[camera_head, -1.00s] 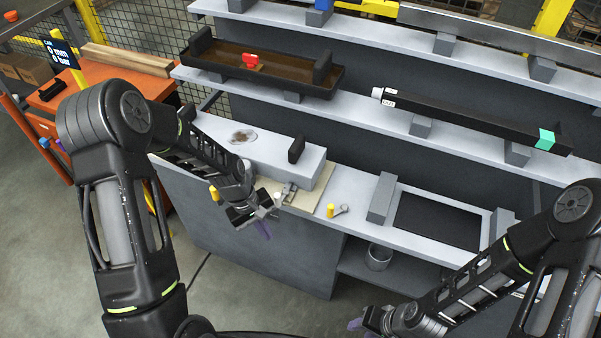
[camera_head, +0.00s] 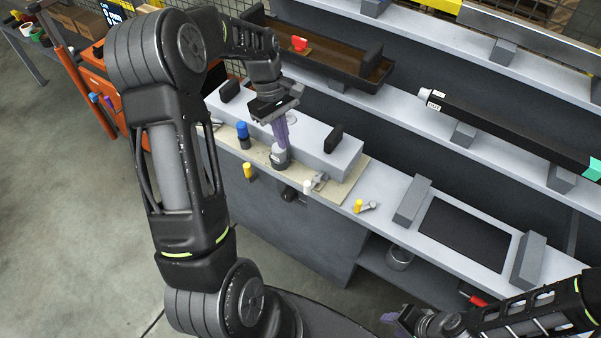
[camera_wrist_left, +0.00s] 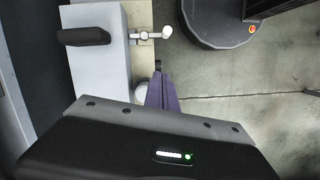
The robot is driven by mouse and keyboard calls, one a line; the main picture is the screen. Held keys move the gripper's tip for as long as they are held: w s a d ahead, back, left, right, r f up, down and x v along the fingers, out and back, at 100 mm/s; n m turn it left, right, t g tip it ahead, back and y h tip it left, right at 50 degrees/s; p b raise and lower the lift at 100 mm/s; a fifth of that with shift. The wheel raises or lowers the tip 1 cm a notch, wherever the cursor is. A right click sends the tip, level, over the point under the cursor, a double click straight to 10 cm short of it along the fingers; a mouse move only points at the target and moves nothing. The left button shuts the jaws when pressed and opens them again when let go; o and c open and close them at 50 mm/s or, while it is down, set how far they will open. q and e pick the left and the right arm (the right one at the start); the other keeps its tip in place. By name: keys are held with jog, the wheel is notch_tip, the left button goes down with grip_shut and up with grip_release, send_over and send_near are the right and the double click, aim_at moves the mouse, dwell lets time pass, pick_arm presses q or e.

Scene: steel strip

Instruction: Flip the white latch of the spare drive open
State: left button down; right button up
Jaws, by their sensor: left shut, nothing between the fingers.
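A small metal latch (camera_head: 319,182) with a white tip (camera_head: 307,186) is mounted on the beige plate (camera_head: 345,188), in front of a long light-grey block (camera_head: 300,140) with black handles. I take these for the white latch and the spare drive. In the left wrist view the latch's white tip (camera_wrist_left: 166,32) points right, away from the block (camera_wrist_left: 100,58). My left gripper (camera_head: 282,143) is shut and empty, its purple fingers pointing down, left of the latch and apart from it. The fingers (camera_wrist_left: 160,78) also show in the wrist view. My right gripper (camera_head: 390,318) is low at the bottom, its jaws unclear.
A blue-topped piece (camera_head: 242,130) and a yellow knob (camera_head: 247,170) are to the left. Another yellow knob (camera_head: 358,205) is to the right. A long black bar (camera_head: 500,128) lies on the shelf above.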

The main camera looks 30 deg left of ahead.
pick_arm(q)
jog(key=s+d+f+p, duration=0.1)
jog(key=d+f+p, duration=0.1)
jog(key=d+f, duration=0.4)
jog(key=shift+s+f+p, duration=0.25)
jog(key=shift+f+p, duration=0.15)
jog(key=shift+f, duration=1.25)
